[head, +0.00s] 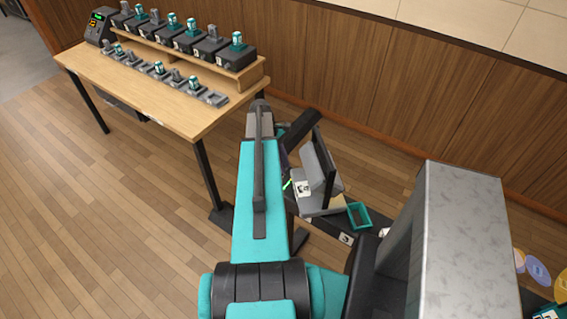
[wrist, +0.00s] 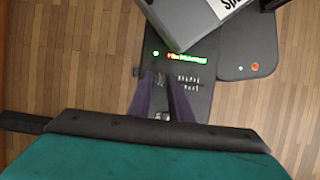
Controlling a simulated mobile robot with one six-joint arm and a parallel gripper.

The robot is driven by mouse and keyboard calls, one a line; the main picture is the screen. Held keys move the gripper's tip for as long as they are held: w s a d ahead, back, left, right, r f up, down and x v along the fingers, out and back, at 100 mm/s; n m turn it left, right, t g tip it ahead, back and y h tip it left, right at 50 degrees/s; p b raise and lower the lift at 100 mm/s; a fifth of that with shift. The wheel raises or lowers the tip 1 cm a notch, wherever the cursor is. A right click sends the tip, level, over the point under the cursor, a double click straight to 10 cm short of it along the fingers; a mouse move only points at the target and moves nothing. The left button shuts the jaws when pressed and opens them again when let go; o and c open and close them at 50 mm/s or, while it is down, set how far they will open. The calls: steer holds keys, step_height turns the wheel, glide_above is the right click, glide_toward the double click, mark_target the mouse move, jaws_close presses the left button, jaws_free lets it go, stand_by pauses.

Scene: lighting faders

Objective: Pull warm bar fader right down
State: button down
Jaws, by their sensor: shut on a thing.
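A dark fader panel (wrist: 205,98) shows in the wrist view, with a lit green and red display strip (wrist: 187,58) along it. My gripper (wrist: 160,80) has its two dark purple fingers down over the panel, shut on a small grey fader cap (wrist: 160,79). The fingers hide part of the cap. Rows of small pale marks (wrist: 188,83) lie just right of the fingers. No label is readable, so I cannot tell by name which fader this is. In the head view my teal arm covers most of the gripper and the panel.
A grey slanted housing (wrist: 188,18) overhangs the panel's top; it also shows in the head view (head: 318,165). A wooden bench (head: 150,95) with several fixtures is at upper left. Wood floor (head: 100,220) is clear at left.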

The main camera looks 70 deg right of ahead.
steer(key=shift+w+a+b, duration=0.2)
steer(key=shift+w+a, duration=0.15)
steer(key=shift+a, duration=0.85)
steer(key=shift+w+a+b, duration=0.2)
steer(key=shift+w+a, duration=0.1)
steer(key=shift+a, duration=0.85)
steer(key=shift+w+a+b, duration=0.2)
steer(key=shift+w+a, duration=0.15)
steer(key=shift+a, duration=0.85)
steer(key=c, duration=1.6)
jaws_free()
steer(key=shift+r, duration=0.2)
steer(key=shift+w+d+r+b, duration=0.15)
steer(key=shift+w+r+b, duration=0.15)
steer(key=shift+r, duration=0.2)
steer(key=shift+b+v, duration=1.55)
steer(key=shift+v, duration=4.65)
steer(key=shift+s, duration=0.1)
